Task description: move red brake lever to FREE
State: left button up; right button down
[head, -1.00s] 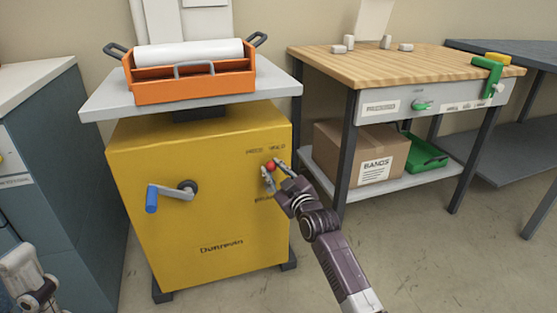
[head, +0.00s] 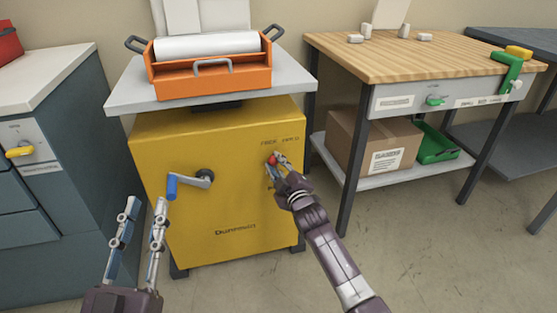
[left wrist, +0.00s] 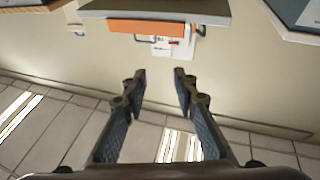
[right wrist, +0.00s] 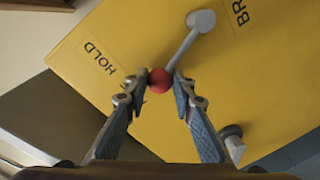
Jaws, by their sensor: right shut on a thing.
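My right gripper (head: 277,163) is shut on this knob. In the right wrist view the red knob (right wrist: 160,80) sits between the fingertips, and its grey rod (right wrist: 183,48) runs to a round pivot. The HOLD label (right wrist: 99,56) shows left of the knob there; FREE is not visible in that view. My left gripper (head: 146,203) is open and empty, in front of the cabinet's left side.
A crank with a blue handle (head: 171,187) sticks out of the cabinet near my left gripper. A wooden-topped bench (head: 425,55) is at right, a blue-grey cabinet (head: 60,185) at left. Floor at right is clear.

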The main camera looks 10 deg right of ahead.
pick_arm(q)
jog(key=shift+g+y, duration=0.4)
jog(key=shift+g, duration=0.5)
jog(key=shift+w+a+f+p, duration=0.15)
jog(key=shift+w+f, duration=0.15)
jog(key=shift+f, duration=0.7)
jog(key=shift+w+d+f+p, duration=0.15)
jog(key=shift+w+f, duration=0.1)
jog(key=shift+f, duration=0.7)
pick_arm(e)
jog(key=shift+a+f+n, duration=0.15)
jog(key=shift+a+n, duration=0.25)
jog(key=shift+n, duration=0.1)
pick_arm(q)
jog(key=shift+a, duration=0.1)
pick_arm(e)
jog(key=c, duration=1.6)
grip_release()
jog(key=shift+a, duration=0.1)
jog(key=shift+s+d+r, duration=0.15)
jog(key=shift+s+d, duration=0.1)
jog(key=shift+s, duration=1.75)
jog(key=shift+s+d+r, duration=0.2)
jog(key=shift+s, duration=1.75)
jog(key=shift+s+d+r, duration=0.15)
jog(key=shift+s+d, duration=0.1)
jog(key=shift+s, duration=1.75)
